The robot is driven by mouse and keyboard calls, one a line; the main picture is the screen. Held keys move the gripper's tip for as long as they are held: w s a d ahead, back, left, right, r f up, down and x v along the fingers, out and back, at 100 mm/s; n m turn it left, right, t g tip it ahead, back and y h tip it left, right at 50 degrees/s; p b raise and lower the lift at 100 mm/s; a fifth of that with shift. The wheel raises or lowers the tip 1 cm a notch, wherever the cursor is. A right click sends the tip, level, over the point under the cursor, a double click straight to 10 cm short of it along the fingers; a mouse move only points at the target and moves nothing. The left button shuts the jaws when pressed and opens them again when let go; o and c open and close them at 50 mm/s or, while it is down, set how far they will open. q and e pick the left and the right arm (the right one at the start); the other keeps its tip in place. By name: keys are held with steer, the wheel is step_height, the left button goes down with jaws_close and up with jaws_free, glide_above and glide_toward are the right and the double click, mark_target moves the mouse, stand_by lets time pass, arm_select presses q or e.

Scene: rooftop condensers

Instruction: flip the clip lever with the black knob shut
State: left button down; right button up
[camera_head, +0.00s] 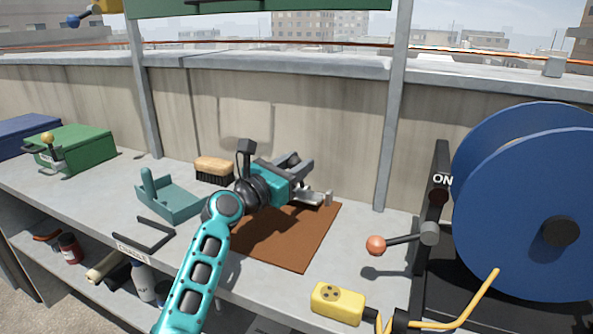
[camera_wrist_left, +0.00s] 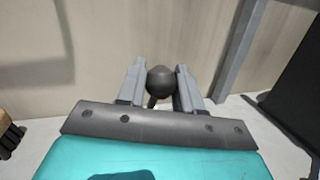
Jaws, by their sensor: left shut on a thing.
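My left gripper (camera_head: 299,171) reaches over the brown mat (camera_head: 283,249) from the left side of the head view. In the left wrist view its two grey fingers (camera_wrist_left: 160,75) are closed on the sides of a round black knob (camera_wrist_left: 161,81). A short dark stem shows below the knob. In the head view the metal clip (camera_head: 315,199) sits at the far right part of the mat, just below the fingers. The gripper hides most of the clip and its lever, so I cannot tell the lever's angle. My right gripper is not in view.
A brush (camera_head: 214,168) and a teal holder (camera_head: 174,203) stand left of the mat. To the right are a red-knobbed lever (camera_head: 376,245), a big blue reel (camera_head: 530,200) and a yellow box (camera_head: 338,303). A concrete wall (camera_head: 340,130) and metal posts stand behind the bench.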

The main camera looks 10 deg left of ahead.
arm_select(q)
steer(key=shift+s+f, duration=0.15)
steer(key=shift+f, duration=0.05)
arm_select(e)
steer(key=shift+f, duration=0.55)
arm_select(q)
steer(key=c, duration=0.8)
jaws_free()
steer(key=shift+r, duration=0.1)
steer(key=shift+s+a, duration=0.3)
steer(key=shift+s, duration=0.1)
steer(key=p+v, duration=0.2)
steer(key=v, duration=0.8)
steer(key=shift+s+a+f, duration=0.2)
steer(key=shift+s+f, duration=0.05)
steer(key=shift+s, duration=0.05)
steer(key=shift+s+a+f, duration=0.1)
steer(key=shift+s+a, duration=0.25)
steer(key=shift+s, duration=0.2)
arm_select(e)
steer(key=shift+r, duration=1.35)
